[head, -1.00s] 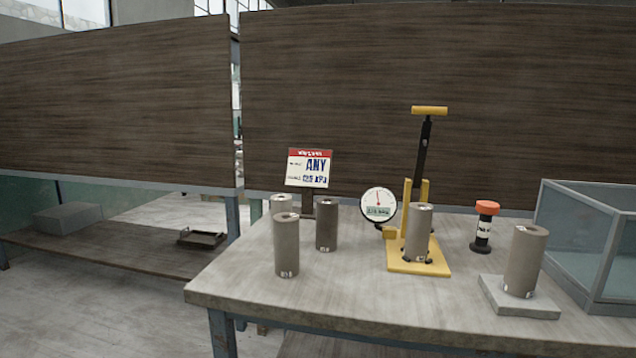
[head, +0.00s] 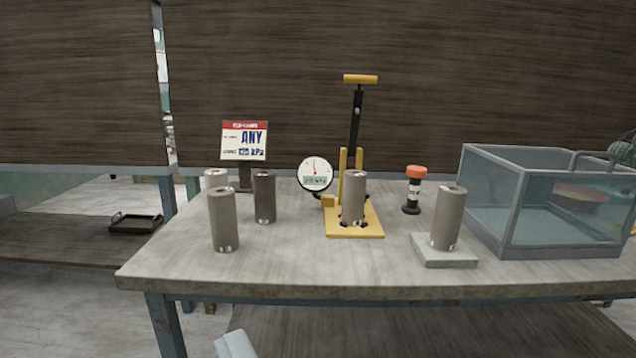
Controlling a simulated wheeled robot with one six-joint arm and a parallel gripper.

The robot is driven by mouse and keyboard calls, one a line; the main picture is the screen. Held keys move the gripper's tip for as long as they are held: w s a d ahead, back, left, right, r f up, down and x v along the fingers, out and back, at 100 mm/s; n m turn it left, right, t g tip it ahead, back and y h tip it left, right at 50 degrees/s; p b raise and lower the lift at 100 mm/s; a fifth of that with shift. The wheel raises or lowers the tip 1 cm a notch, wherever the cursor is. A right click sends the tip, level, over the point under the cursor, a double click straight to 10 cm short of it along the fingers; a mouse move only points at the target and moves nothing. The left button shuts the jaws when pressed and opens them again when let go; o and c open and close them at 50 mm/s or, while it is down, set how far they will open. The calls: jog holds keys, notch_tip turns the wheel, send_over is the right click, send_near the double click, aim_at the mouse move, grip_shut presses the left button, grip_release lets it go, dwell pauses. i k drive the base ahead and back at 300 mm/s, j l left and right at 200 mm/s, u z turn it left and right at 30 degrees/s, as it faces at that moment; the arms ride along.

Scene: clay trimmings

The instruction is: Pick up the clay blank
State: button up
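Several grey-brown clay cylinders with a hole in the top stand upright on the table, and I cannot tell which one is the clay blank. At the left are a front cylinder (head: 224,220), one behind it (head: 215,178) that is partly hidden, and one to their right (head: 264,197). Another cylinder (head: 354,197) stands on the yellow base of a hand press (head: 355,230). One more cylinder (head: 449,217) stands on a pale square slab (head: 430,252) at the right. My gripper is not in view.
The grey table (head: 290,262) has free room at its front. A pale object (head: 235,345) pokes in at the bottom edge.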

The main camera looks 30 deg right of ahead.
aim_at(355, 181)
jog(key=i+l+z, duration=0.15)
jog(key=z, duration=0.2)
jog(key=i+z, duration=0.7)
